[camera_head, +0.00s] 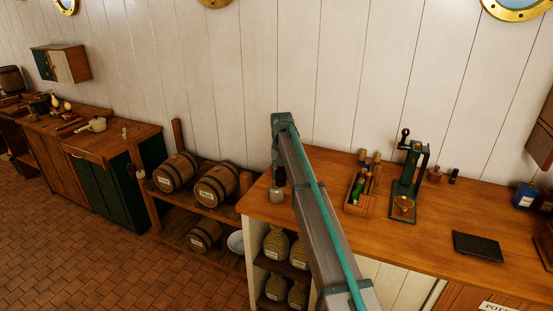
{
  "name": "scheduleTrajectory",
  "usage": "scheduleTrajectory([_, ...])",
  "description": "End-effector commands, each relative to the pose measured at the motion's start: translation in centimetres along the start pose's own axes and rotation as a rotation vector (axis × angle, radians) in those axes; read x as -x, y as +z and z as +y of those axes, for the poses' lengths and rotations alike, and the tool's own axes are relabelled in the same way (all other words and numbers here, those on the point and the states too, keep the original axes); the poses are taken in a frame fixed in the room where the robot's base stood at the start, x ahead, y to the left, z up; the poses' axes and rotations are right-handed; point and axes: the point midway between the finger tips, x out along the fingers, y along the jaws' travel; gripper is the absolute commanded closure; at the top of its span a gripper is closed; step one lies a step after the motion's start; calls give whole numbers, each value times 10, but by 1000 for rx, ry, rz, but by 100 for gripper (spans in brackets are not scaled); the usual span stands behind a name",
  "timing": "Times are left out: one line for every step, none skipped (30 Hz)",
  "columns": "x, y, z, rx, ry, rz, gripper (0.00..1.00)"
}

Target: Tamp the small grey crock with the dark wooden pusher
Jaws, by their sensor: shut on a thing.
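The small grey crock (277,195) stands upright on the wooden counter, near its left end. My gripper (279,166) points down right above it and is shut on the dark wooden pusher (279,177). Only a short dark part of the pusher shows between the gripper and the crock. Its lower end is at the crock's mouth; I cannot tell whether it is inside or just above. My own arm crosses in front of the counter to the right of the crock.
On the counter (330,185), right of my arm, stand a wooden caddy (352,208) with bottles and tools, a green press (408,180) and a dark flat slab (478,246). Barrels (217,186) lie on a low rack at left. The white plank wall is close behind.

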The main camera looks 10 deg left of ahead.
Motion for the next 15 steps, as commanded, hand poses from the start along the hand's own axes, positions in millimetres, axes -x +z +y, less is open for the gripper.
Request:
scheduleTrajectory([16, -23, -10, -11, 0, 1, 100])
scheduleTrajectory([21, -29, -14, -20, 0, 0, 100])
scheduleTrajectory([26, -37, -17, -33, 0, 0, 100])
scheduleTrajectory([30, -42, -18, -44, 0, 0, 100])
scheduleTrajectory([33, -47, -19, -56, 0, 0, 100])
scheduleTrajectory([35, -53, -20, -71, 0, 0, 100])
scheduleTrajectory([35, -54, -20, -86, 0, -1, 100])
scheduleTrajectory([35, -54, -20, -99, 0, -1, 100])
scheduleTrajectory([35, -50, -20, -118, 0, -1, 100])
scheduleTrajectory([34, -47, -19, -127, 0, -1, 100])
scheduleTrajectory([34, -46, -19, -135, 0, -1, 100])
scheduleTrajectory([33, -46, -18, -143, 0, -1, 100])
scheduleTrajectory([32, -46, -18, -146, 0, -1, 100])
scheduleTrajectory([31, -46, -18, -147, 0, -1, 100])
scheduleTrajectory([29, -46, -18, -146, 0, -1, 100])
